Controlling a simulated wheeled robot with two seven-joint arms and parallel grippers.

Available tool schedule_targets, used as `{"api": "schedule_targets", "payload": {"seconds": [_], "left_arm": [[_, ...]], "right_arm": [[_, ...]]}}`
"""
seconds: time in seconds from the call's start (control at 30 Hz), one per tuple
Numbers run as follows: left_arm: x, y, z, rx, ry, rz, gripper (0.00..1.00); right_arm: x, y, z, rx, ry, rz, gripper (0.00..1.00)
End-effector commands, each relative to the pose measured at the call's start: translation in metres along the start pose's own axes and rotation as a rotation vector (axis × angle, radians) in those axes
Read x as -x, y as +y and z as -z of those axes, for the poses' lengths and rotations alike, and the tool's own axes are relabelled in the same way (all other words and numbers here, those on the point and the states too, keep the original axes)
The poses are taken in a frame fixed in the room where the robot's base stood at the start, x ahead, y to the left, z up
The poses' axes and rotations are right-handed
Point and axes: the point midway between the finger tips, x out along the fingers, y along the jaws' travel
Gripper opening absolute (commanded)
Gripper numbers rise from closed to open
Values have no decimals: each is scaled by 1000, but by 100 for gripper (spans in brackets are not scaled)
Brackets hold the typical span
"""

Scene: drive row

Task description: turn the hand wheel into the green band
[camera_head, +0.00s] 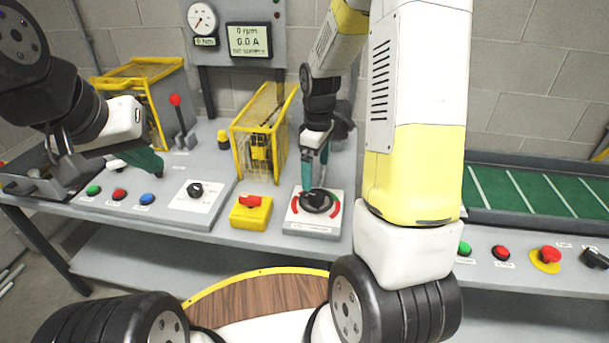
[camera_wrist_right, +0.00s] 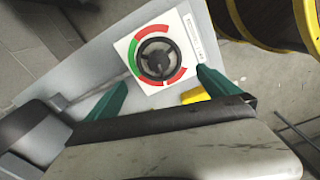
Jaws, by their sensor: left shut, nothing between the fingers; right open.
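The hand wheel (camera_head: 316,202) is a small dark wheel on a white plate on the grey bench. In the right wrist view the wheel (camera_wrist_right: 157,57) shows spokes, and red and green arcs surround it. The green band (camera_wrist_right: 131,59) is on the left of the wheel there. I cannot make out where the wheel's mark points. My right gripper (camera_head: 315,170) is open, pointing down just above the wheel. Its teal fingers (camera_wrist_right: 162,78) are spread either side, and contact cannot be told. My left gripper (camera_head: 142,160) is shut and empty over the bench's left part.
A yellow box with a red switch (camera_head: 250,208) sits left of the wheel plate. A yellow cage guard (camera_head: 260,135) stands behind. A black knob panel (camera_head: 196,190) and several buttons line the left bench. A green conveyor (camera_head: 535,190) is at right. My right arm covers the bench right of the wheel.

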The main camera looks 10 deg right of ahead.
Motion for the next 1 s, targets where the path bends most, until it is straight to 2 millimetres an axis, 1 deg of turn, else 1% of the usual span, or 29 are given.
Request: {"api": "schedule_targets", "payload": {"seconds": [0.03, 0.17, 0.27, 0.5, 0.6, 0.73, 0.97, 1.0], "left_arm": [[0, 0, 0, 0, 0, 0, 0], [0, 0, 0, 0, 0, 0, 0], [0, 0, 0, 0, 0, 0, 0], [0, 0, 0, 0, 0, 0, 0], [0, 0, 0, 0, 0, 0, 0], [0, 0, 0, 0, 0, 0, 0], [0, 0, 0, 0, 0, 0, 0], [0, 0, 0, 0, 0, 0, 0]], "right_arm": [[-6, 2, 0, 14, -8, 6, 100], [-17, 2, 0, 28, -15, 11, 100], [-30, 2, 0, 28, -16, 12, 100], [-69, 1, -1, 26, -16, 11, 100], [-79, 1, 0, 26, -14, 10, 100], [-87, 1, 0, 26, -14, 10, 100], [-87, 2, 0, 25, -13, 8, 100], [-87, 2, 0, 25, -13, 8, 98]]}}
